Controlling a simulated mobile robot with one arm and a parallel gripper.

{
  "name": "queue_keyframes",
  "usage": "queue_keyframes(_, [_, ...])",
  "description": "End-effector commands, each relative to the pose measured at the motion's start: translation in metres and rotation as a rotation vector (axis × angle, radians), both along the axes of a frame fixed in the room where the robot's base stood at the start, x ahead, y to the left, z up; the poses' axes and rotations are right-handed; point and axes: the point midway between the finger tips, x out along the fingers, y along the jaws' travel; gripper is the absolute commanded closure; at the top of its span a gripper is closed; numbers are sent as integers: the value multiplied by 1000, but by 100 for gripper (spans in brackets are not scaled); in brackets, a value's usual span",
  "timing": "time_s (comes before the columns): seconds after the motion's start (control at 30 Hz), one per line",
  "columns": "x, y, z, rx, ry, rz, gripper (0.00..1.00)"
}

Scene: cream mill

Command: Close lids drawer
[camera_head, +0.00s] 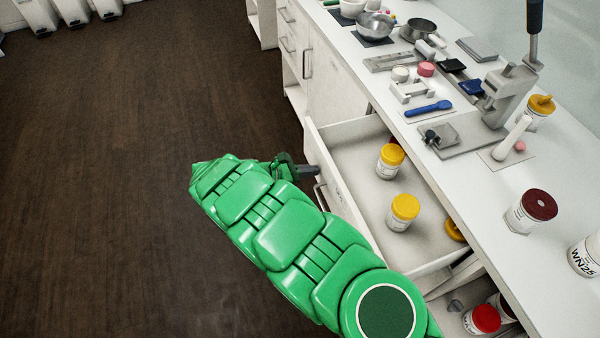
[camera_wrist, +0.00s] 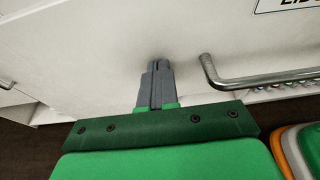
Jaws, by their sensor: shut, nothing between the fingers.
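A label (camera_wrist: 286,5), cut off by the picture edge, seems to begin "LID". A metal bar handle (camera_wrist: 255,78) is right of my fingers, apart from them; it also shows in the head view (camera_head: 321,197). My gripper (camera_head: 312,171) is shut and empty, fingertips (camera_wrist: 157,66) pointing at the drawer front, left of the handle. I cannot tell whether they touch it.
A lower compartment holding red-lidded jars (camera_head: 482,320) shows beneath the open drawer. The counter (camera_head: 470,185) carries a press (camera_head: 505,95), bowls (camera_head: 373,25), jars and small tools. Closed cabinet fronts (camera_head: 335,80) stand beyond the drawer. The dark floor (camera_head: 130,130) at left is clear.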

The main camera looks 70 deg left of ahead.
Motion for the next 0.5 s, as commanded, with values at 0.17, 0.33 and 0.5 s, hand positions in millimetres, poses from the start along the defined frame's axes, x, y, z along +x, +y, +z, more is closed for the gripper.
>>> queue_keyframes(0.17, [22,0,0,0,-1,-3,100])
queue_keyframes(0.33, [43,0,1,0,-1,-2,100])
queue_keyframes(0.5, [68,0,0,1,0,-3,100])
